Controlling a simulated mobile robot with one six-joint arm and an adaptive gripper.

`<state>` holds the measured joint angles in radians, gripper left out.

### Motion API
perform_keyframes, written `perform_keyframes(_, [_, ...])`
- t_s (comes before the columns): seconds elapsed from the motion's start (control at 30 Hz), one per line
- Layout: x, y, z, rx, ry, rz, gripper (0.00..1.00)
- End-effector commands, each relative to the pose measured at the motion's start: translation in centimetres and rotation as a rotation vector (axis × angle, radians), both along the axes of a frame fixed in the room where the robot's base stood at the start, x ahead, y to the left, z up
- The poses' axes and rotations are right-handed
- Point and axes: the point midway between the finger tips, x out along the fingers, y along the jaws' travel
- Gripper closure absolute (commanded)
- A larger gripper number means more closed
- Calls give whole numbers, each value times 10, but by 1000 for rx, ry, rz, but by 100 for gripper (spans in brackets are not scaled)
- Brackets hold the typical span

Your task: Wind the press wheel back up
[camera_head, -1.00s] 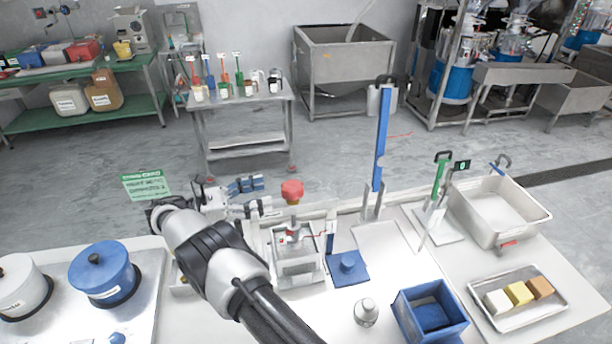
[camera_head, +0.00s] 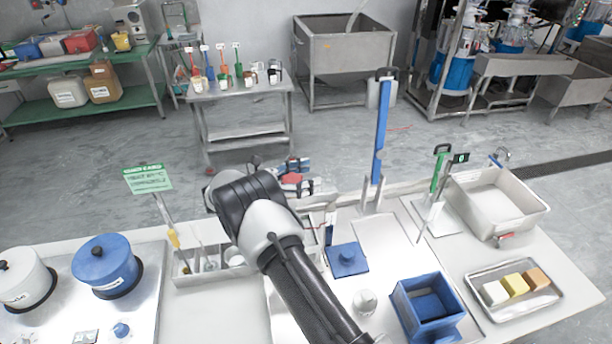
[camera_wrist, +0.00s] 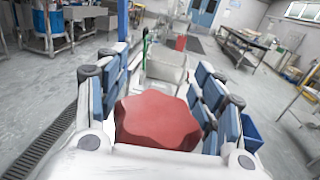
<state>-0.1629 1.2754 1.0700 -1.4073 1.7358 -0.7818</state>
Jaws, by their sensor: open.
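The red press wheel (camera_wrist: 157,120) is a lobed knob that sits between the fingers of my gripper (camera_wrist: 160,88) in the wrist view. The blue-padded fingers stand open on either side of it; I cannot tell whether they touch it. In the head view my gripper (camera_head: 292,176) is above the press, with only a bit of red showing among its fingers. The press frame (camera_head: 318,222) is mostly hidden behind my arm.
A divided caddy (camera_head: 205,268) and lidded pots are left.

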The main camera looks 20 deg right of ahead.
Motion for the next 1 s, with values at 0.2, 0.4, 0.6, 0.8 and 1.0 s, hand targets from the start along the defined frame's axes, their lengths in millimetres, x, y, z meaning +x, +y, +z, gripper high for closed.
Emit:
perform_keyframes(0.2, [0, 0, 0, 0, 1, 0, 46])
perform_keyframes(0.4, [0, 0, 0, 0, 1, 0, 59])
perform_keyframes(0.6, [0, 0, 0, 0, 1, 0, 72])
perform_keyframes(0.8, [0, 1, 0, 0, 2, 0, 81])
perform_keyframes(1.0, [0, 2, -1, 1, 2, 2, 86])
